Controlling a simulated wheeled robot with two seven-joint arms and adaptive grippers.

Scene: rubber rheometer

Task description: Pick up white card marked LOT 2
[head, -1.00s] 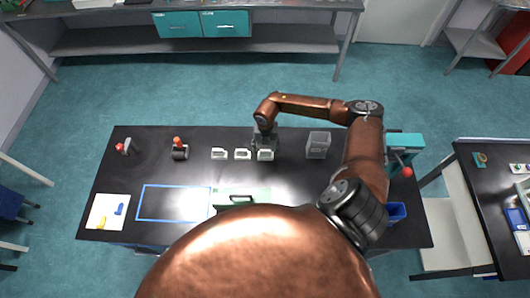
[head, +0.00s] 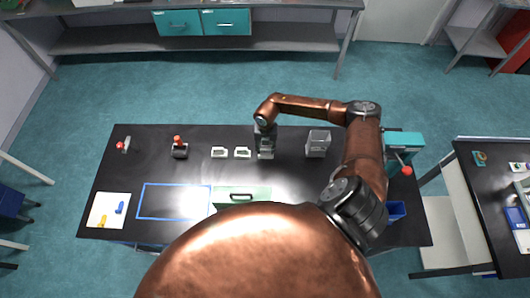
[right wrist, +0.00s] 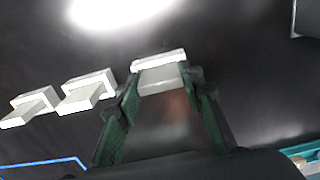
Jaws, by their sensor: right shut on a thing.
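Three white cards, each with a grey block-like part, stand in a row near the back middle of the black table. The left card (head: 219,152) and the middle card (head: 242,152) stand free; they also show in the right wrist view (right wrist: 28,108) (right wrist: 86,90). My right gripper (head: 266,153) is at the right end of the row. In the right wrist view, its fingers (right wrist: 160,84) are shut on the right card (right wrist: 160,74). In the head view my gripper mostly hides this card. No lot marking is readable. My left gripper is out of view.
A clear container (head: 318,143) stands just right of my right gripper. A red-topped device (head: 180,149) is left of the cards. A blue outlined area (head: 173,218), a green-fronted unit with a black handle (head: 241,197) and a teal machine (head: 404,140) are also on the table.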

